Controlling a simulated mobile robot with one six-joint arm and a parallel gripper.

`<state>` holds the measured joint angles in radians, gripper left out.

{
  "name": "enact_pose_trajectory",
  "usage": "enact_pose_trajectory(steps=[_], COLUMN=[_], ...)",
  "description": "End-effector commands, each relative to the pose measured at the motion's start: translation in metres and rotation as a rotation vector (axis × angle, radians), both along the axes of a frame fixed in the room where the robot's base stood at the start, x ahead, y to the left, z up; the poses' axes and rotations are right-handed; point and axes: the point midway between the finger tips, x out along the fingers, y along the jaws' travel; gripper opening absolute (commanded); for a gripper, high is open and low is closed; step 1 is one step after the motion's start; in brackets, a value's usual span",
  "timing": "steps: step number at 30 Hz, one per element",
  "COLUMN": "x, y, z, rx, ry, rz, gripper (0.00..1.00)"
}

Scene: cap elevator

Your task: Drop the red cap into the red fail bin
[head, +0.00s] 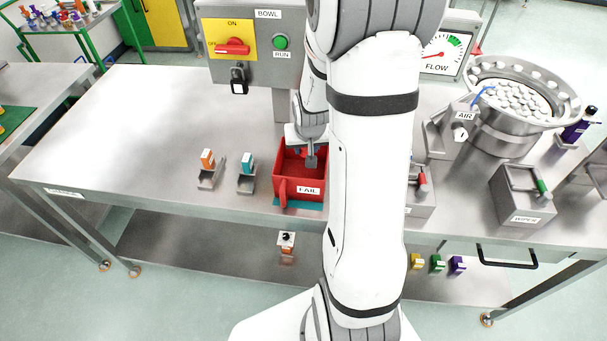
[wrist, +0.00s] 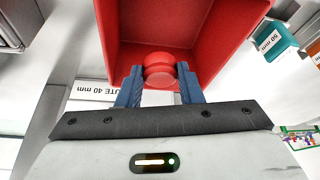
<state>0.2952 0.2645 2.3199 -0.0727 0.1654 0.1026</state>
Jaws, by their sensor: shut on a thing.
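The red fail bin (head: 284,190) stands on the steel table left of my arm in the head view, with a white FAIL label on its front. In the wrist view the bin (wrist: 230,45) opens just beyond my fingertips. My gripper (wrist: 159,85) has its two blue fingers shut on the round red cap (wrist: 160,65), which shows between the fingertips against the bin's red inside. In the head view my gripper (head: 311,158) is over the bin's opening, and the cap cannot be made out there. The exact height of the cap above the bin floor is hard to tell.
Small stands with an orange block (head: 207,158) and a teal block (head: 247,163) sit left of the bin. The control box (head: 250,50) stands behind. The bowl feeder (head: 510,100) and wiper box (head: 523,205) are at the right. The table's left part is clear.

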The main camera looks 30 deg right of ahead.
Motion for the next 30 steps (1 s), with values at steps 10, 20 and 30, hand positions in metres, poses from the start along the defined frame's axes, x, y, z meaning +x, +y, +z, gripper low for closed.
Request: enact_pose_trajectory(steps=[10, 20, 30], x=[0.000, -0.001, -0.016], y=[0.000, 0.000, 0.005], z=[0.000, 0.003, 0.041], rx=[0.000, -0.001, -0.002], ry=[0.000, -0.001, -0.006], rz=[-0.001, -0.001, -0.001], gripper=[0.56, 0.58, 0.58])
